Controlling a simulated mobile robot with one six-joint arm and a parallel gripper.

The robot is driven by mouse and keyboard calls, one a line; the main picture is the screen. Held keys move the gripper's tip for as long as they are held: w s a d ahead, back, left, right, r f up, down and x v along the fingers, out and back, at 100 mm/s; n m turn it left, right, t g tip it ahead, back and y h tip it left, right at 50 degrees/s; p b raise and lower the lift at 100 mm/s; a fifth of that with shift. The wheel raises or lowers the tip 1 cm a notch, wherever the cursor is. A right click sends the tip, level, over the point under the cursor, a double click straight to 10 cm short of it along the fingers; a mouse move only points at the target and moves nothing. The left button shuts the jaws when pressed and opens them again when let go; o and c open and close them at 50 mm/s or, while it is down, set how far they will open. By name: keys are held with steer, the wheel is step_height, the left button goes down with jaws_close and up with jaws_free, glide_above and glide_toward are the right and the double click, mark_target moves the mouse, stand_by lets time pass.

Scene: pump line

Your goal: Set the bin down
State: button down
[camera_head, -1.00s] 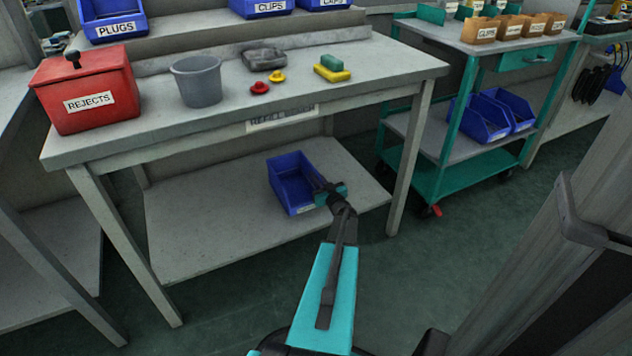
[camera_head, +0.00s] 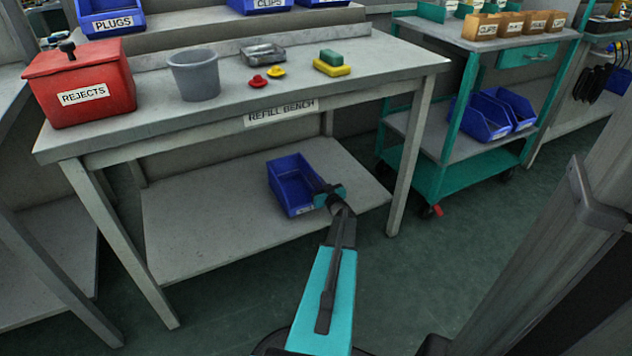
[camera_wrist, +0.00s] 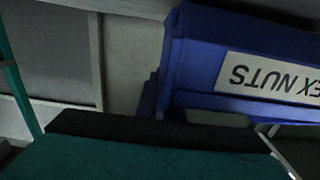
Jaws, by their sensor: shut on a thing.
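A blue bin (camera_head: 289,182) is at the lower shelf (camera_head: 190,220) of the refill bench, toward its right part. In the wrist view the bin (camera_wrist: 200,75) fills the upper right, with a white label ending in "EX NUTS" that appears upside down. My gripper (camera_head: 328,192) is at the bin's near right edge and is shut on it. The fingertips are hidden against the bin. I cannot tell whether the bin's underside touches the shelf.
The bench top (camera_head: 225,115) is above the bin. A bench leg (camera_head: 409,165) stands to the right of my gripper. A teal cart (camera_head: 455,145) with blue bins (camera_head: 487,117) is farther right. The shelf left of the bin is clear.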

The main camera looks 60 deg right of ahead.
steer(key=shift+f, duration=0.3)
steer(key=c, duration=1.9)
jaws_free()
steer(key=shift+r, duration=0.1)
steer(key=shift+s+a, duration=0.2)
steer(key=shift+s, duration=0.05)
steer(key=p+v, duration=0.3)
steer(key=v, duration=0.8)
steer(key=shift+s+a+p, duration=0.1)
steer(key=shift+s+p, duration=0.1)
steer(key=shift+p, duration=0.15)
